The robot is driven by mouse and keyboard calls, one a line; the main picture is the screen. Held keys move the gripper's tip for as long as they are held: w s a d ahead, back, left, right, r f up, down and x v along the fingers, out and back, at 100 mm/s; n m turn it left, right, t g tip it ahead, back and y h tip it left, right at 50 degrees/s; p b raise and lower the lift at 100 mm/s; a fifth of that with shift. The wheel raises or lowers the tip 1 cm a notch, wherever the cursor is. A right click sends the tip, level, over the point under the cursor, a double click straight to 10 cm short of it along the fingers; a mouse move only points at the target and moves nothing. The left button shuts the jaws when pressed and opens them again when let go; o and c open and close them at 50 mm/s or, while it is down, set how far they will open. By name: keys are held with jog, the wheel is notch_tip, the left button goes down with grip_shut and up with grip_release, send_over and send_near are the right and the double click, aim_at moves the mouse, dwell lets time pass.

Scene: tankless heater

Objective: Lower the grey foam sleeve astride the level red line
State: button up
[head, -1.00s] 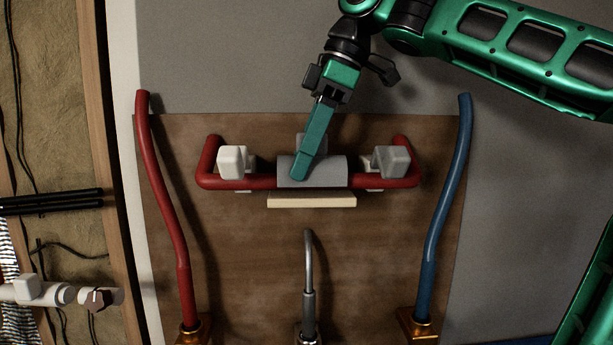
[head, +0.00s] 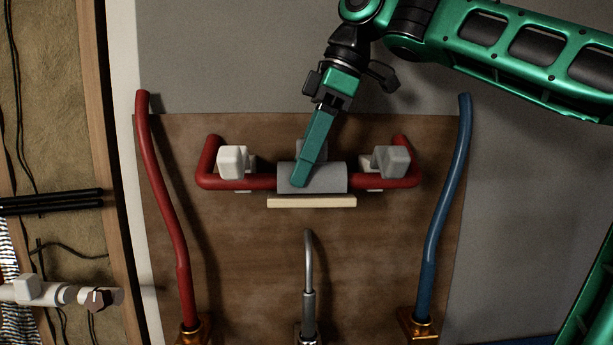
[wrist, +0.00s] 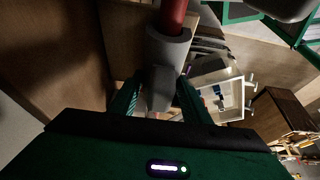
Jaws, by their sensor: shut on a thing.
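The grey foam sleeve (head: 335,177) lies lengthwise over the middle of the level red line (head: 262,182) in the head view. The line shows out of both ends of the sleeve. My gripper (head: 300,182) reaches down from above and is shut on the sleeve. In the wrist view the sleeve (wrist: 168,46) shows end-on with the red line (wrist: 173,14) against it, and a grey part sits between the fingers of my gripper (wrist: 159,98). How deep the line sits inside the sleeve is hidden.
Two pale clamps (head: 232,161) and (head: 391,161) flank the sleeve on the line. A cream strip (head: 311,202) lies just below it. A red pipe (head: 170,220) stands left, a blue pipe (head: 440,210) right, and a grey metal hose (head: 309,270) below.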

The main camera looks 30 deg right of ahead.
jog(key=shift+f, duration=0.3)
dwell(0.4)
jog(key=o, duration=1.4)
jog(key=shift+c, duration=0.2)
jog(key=v, duration=1.1)
jog(key=shift+w+d, duration=0.1)
jog(key=shift+f, duration=0.1)
